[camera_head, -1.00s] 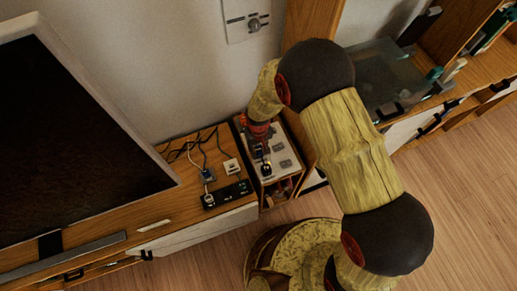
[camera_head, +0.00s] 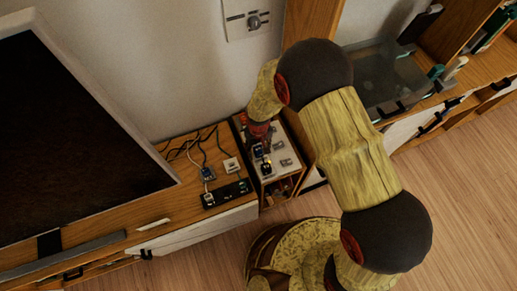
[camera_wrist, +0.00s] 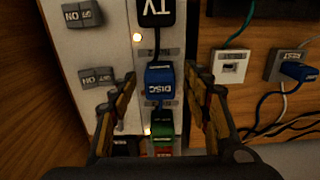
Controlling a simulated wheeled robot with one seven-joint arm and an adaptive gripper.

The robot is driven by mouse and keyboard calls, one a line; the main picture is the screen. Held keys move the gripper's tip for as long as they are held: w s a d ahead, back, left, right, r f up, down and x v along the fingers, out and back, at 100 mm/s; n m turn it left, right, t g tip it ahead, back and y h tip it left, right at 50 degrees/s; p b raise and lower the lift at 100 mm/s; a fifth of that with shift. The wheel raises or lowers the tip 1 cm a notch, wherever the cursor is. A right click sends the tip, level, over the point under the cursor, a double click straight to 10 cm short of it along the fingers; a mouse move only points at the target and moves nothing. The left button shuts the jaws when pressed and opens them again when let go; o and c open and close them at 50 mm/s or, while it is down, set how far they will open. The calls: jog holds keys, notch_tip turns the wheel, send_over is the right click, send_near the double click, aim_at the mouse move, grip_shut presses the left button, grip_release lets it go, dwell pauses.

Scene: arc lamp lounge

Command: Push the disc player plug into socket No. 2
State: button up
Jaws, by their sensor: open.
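The blue plug marked DISC (camera_wrist: 160,84) sits in the row of sockets on the grey-white panel (camera_wrist: 118,45), below the black TV plug (camera_wrist: 155,10) in the wrist view. How deep it is seated I cannot tell. My gripper (camera_wrist: 160,92) is open, one finger on each side of the blue plug, with gaps to both sides. In the head view my gripper (camera_head: 260,136) is over the panel, just behind the blue plug (camera_head: 258,151). The TV plug also shows there (camera_head: 267,168). Socket numbers are not readable.
A green plug (camera_wrist: 163,130) and a red one are close below the blue plug. Rocker switches (camera_wrist: 82,14) line the panel's left side. A white socket block (camera_wrist: 229,66) and loose cables lie to the right. The television (camera_head: 70,130) stands left of the panel.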

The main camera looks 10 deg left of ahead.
aim_at(258, 149)
jog(key=shift+r, duration=0.1)
notch_tip(258, 149, up, 12)
dwell(0.5)
dwell(0.5)
jog(key=s+d+r+m+t, duration=0.2)
jog(key=s+d+r, duration=0.2)
jog(key=d+r, duration=0.5)
jog(key=s+d+r+m+t, duration=0.1)
jog(key=s+d+r+m, duration=0.1)
jog(key=s+d+r, duration=0.3)
jog(key=s+d+r+m+t, duration=0.2)
jog(key=s+d+r, duration=0.3)
jog(key=d+r, duration=0.8)
notch_tip(258, 149, up, 6)
jog(key=shift+s+r+t, duration=0.1)
jog(key=shift+s+t, duration=0.1)
jog(key=shift+t, duration=0.1)
